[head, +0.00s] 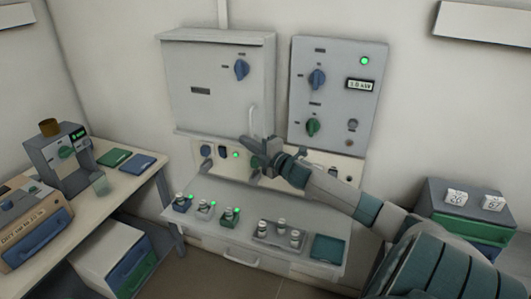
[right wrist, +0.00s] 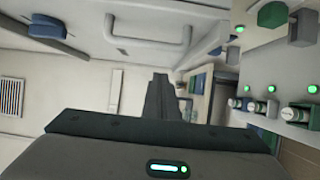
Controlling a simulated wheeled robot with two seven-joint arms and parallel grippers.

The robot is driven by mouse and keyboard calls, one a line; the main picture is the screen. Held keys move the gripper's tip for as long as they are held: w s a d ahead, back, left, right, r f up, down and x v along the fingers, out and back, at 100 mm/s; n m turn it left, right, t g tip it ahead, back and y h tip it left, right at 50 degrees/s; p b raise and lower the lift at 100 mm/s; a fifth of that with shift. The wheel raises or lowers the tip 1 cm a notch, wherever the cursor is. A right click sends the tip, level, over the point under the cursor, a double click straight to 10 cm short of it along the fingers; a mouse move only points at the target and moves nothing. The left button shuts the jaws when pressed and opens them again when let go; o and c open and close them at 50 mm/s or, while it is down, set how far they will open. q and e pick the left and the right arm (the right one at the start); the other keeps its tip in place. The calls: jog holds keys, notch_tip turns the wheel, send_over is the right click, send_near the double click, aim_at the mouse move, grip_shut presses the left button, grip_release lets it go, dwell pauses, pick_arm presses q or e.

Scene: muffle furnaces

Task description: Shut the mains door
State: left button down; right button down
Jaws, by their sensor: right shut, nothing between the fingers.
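The mains door (head: 205,85) is the pale grey front of the left wall cabinet, with a blue knob (head: 241,69) at its upper right and a dark label plate. Its pale bar handle (head: 252,120) is at the lower right. The door looks nearly in line with its cabinet; I cannot tell whether a gap is left. My right gripper (head: 255,148) is shut and empty, just below the handle by the door's lower right corner. In the right wrist view the shut fingers (right wrist: 163,97) are apart from the handle (right wrist: 150,40). My left gripper is not in view.
A control panel (head: 338,100) with knobs and a display hangs to the right. Below, a strip with sockets and a green light runs behind my gripper. The shelf (head: 230,243) holds several small jars and a teal tray (head: 327,249). A side table stands left.

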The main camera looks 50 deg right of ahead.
jog(key=s+b, duration=0.2)
jog(key=s, duration=0.6)
jog(key=shift+d, duration=0.35)
dwell(0.5)
